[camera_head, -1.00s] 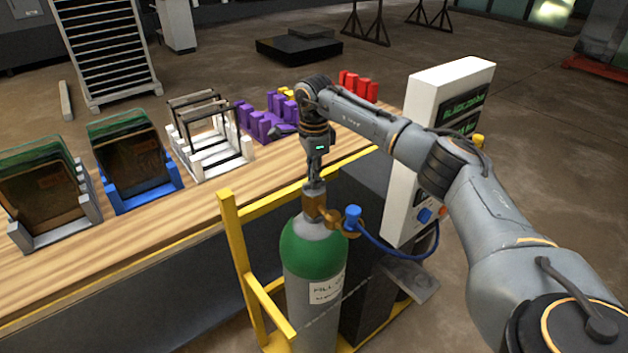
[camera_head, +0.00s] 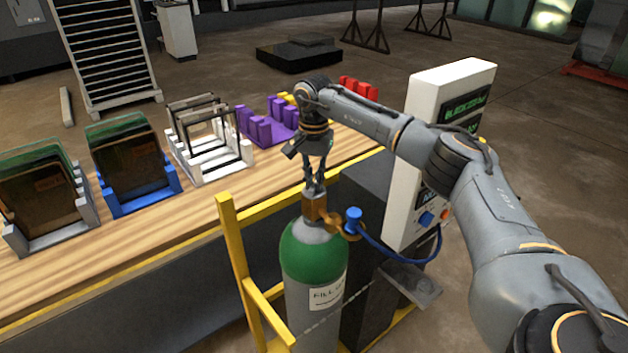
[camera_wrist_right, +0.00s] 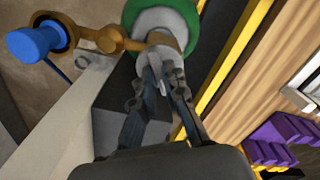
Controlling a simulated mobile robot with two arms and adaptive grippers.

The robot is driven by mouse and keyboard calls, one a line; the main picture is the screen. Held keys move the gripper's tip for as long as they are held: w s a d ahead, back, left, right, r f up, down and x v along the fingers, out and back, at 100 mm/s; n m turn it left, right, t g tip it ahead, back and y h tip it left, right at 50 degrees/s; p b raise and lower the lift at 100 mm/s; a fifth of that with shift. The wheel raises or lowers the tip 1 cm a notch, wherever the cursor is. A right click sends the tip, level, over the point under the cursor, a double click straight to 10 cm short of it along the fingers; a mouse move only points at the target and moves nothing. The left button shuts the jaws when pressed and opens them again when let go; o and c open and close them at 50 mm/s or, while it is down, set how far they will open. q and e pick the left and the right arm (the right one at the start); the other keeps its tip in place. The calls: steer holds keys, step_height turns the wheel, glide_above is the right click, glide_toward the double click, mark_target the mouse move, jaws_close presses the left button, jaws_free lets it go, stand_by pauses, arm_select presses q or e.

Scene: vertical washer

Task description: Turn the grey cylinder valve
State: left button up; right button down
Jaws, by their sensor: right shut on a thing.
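The gas cylinder (camera_head: 312,290) is grey with a green shoulder and a white label, and stands upright in a yellow frame. A brass fitting (camera_head: 315,208) sits on its top, with the grey valve (camera_wrist_right: 163,80) above it. My right gripper (camera_head: 315,186) comes down from above and is shut on the grey valve. In the right wrist view the fingers (camera_wrist_right: 164,85) close around the valve, which they partly hide. My left gripper is in no view.
A blue knob (camera_head: 353,216) on a brass side arm joins a blue hose to a white control box (camera_head: 452,90). The yellow frame (camera_head: 232,235) rises beside the cylinder. A wooden bench (camera_head: 215,212) behind holds blue, white, purple and red racks.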

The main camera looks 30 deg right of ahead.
mark_target(314, 184)
steer(key=shift+n, duration=1.1)
steer(key=c, duration=1.4)
jaws_free()
steer(key=shift+r, duration=0.1)
step_height(314, 184, up, 12)
